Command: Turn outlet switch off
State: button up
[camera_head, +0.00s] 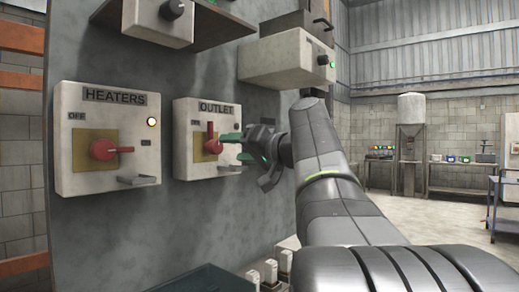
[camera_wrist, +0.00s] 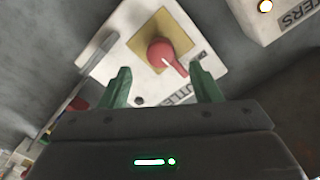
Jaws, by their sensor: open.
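The outlet box (camera_head: 190,168) is a pale box labelled OUTLET on the grey panel. Its red switch (camera_head: 212,145) sits on a yellow-brown plate, with its handle pointing up toward the label. My gripper (camera_head: 231,148) is open, with green fingers just right of the red switch. In the wrist view the box appears turned over, and the red switch (camera_wrist: 161,53) lies beyond and between the spread fingertips of my gripper (camera_wrist: 163,77). I cannot tell whether a finger touches it. My upper finger covers part of the box's right side in the head view.
The heaters box (camera_head: 110,170), with a red switch pointing right and a lit lamp, is left of the outlet box. Other control boxes (camera_head: 290,58) project above. A dark green tray (camera_head: 205,280) is below.

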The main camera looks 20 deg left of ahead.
aim_at(219, 147)
jog(key=shift+v, duration=2.95)
jog(key=shift+a, duration=0.2)
jog(key=x, duration=1.3)
jog(key=shift+w+a, duration=0.15)
jog(key=shift+a, duration=0.05)
jog(key=shift+d, duration=0.1)
